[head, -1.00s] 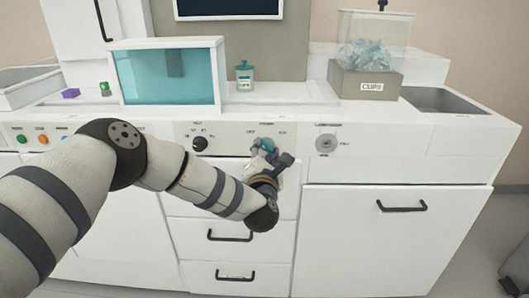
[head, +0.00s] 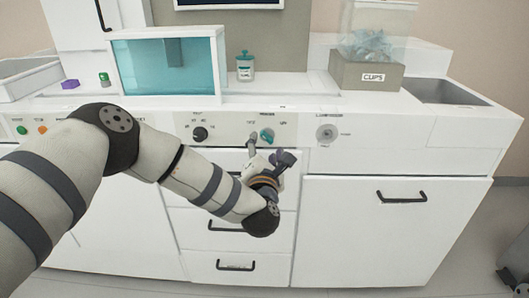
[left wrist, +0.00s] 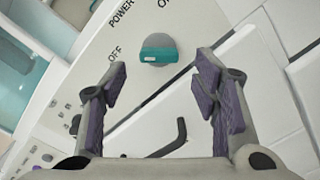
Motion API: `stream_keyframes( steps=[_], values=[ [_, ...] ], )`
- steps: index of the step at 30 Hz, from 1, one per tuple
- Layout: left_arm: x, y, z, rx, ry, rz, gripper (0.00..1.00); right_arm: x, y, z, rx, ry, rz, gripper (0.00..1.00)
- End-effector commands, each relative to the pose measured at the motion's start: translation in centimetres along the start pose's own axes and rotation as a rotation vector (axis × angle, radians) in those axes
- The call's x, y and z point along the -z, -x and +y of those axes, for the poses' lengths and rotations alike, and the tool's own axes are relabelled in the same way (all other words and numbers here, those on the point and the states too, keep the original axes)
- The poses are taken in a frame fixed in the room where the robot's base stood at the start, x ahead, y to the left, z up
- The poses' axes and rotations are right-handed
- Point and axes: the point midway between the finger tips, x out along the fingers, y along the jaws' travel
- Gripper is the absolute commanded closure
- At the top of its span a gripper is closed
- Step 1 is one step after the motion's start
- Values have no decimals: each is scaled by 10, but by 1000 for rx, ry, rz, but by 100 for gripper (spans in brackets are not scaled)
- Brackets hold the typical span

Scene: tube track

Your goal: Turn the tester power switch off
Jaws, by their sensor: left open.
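The tester power switch is a teal rotary knob (head: 267,135) on the white front panel. In the left wrist view the knob (left wrist: 158,48) shows whole, its teal bar lying level across the picture, with the words POWER and OFF and a partly cut-off label near it. My left gripper (head: 274,157) is just below and in front of the knob in the head view. In the left wrist view the left gripper (left wrist: 162,82) is open and empty, its purple-padded fingers apart, with the knob beyond the gap between the tips and not touched.
A black knob (head: 200,133) sits left on the same panel, and a round silver fitting (head: 326,133) sits right. Drawers with black handles (head: 236,265) lie below. A jar (head: 245,66) and a CUPS box (head: 367,76) stand on the counter above.

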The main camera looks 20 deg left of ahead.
Motion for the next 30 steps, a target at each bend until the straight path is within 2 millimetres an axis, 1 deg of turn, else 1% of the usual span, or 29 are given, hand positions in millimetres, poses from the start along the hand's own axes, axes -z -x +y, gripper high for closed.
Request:
stream_keyframes(
  steps=[1, 3, 6, 8, 12, 21, 23, 25, 26, 27, 29, 30],
  values=[
    [0, 10, 0, 3, 1, 0, 45, 0, 0, 0, 0, 0, 0, 100],
    [-1, 23, 0, 1, 1, -1, 45, 0, 0, 0, 0, 0, 0, 100],
    [-1, 37, 0, -1, 1, -2, 45, 0, 0, 0, 0, 0, 0, 100],
    [-1, 42, 1, -1, 2, -2, 45, 0, 0, 0, 0, 0, 0, 100],
    [-2, 46, 2, -4, 2, -3, 45, 0, 0, 0, 0, 0, 0, 100],
    [-2, 46, 2, -4, 1, -3, 45, 0, 0, 0, 0, 0, 0, 100],
    [0, 49, -3, 14, -21, -3, 45, 0, 1, 0, 0, 0, 2, 100],
    [8, 63, -23, 98, -124, -7, 45, 2, 5, 0, 1, -1, 11, 100],
    [14, 74, -36, 159, -199, -12, 45, 2, 8, 0, 1, -1, 17, 100],
    [27, 95, -58, 260, -325, -25, 45, 4, 12, 0, 2, -1, 27, 100],
    [52, 134, -90, 437, -543, -59, 45, 6, 19, 0, 2, -1, 44, 100],
    [72, 164, -108, 558, -689, -91, 45, 8, 24, -1, 3, -1, 55, 100]
  ],
)
